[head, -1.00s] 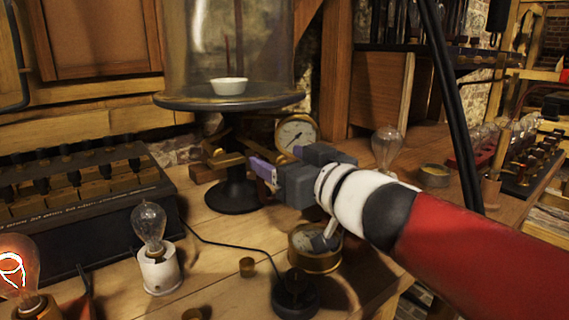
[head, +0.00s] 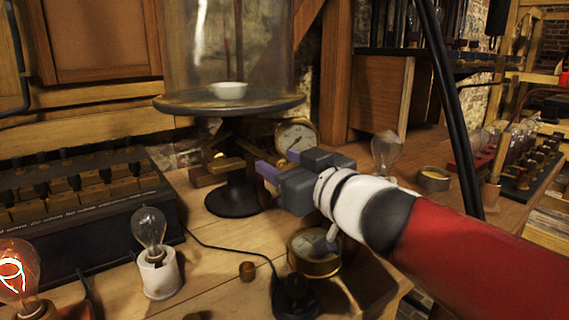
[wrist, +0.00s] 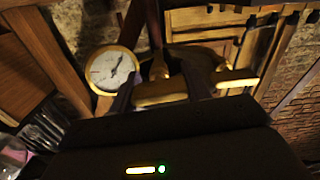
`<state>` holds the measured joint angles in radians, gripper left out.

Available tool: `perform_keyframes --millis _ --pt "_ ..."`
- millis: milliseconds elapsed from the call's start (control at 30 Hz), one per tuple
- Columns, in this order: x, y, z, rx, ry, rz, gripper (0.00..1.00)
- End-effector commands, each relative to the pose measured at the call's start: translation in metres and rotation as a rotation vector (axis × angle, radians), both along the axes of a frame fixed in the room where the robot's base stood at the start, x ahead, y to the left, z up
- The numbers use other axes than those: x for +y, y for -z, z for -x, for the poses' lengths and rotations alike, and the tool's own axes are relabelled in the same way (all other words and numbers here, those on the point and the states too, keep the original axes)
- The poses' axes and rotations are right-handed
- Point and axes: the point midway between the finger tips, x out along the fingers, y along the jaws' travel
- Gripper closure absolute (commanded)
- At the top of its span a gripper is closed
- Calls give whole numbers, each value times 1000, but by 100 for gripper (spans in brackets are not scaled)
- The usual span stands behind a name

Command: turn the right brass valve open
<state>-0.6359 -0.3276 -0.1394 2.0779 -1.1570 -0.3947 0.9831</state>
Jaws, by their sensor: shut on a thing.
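The bell-jar stand (head: 232,198) is dark, with two brass valves under its round plate. The right brass valve (head: 248,148) is partly hidden by my gripper in the head view. In the wrist view its brass bar (wrist: 160,92) lies between my two purple fingertips. My gripper (head: 277,163) reaches in from the right and is shut on this valve; it also shows in the wrist view (wrist: 160,86). The left brass valve (head: 224,163) stands free to the left, and its handle shows at the right in the wrist view (wrist: 235,83).
A glass bell jar (head: 265,45) over a white dish (head: 229,90) stands on the plate. A dial gauge (head: 297,135) is close behind my gripper, another gauge (head: 314,250) lies below my wrist.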

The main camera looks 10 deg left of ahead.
Motion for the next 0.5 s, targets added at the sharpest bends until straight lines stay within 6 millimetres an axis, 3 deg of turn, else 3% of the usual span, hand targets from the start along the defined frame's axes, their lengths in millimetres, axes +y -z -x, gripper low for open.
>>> perform_keyframes --millis 500 --pt "1 2 1 -342 1 294 76"
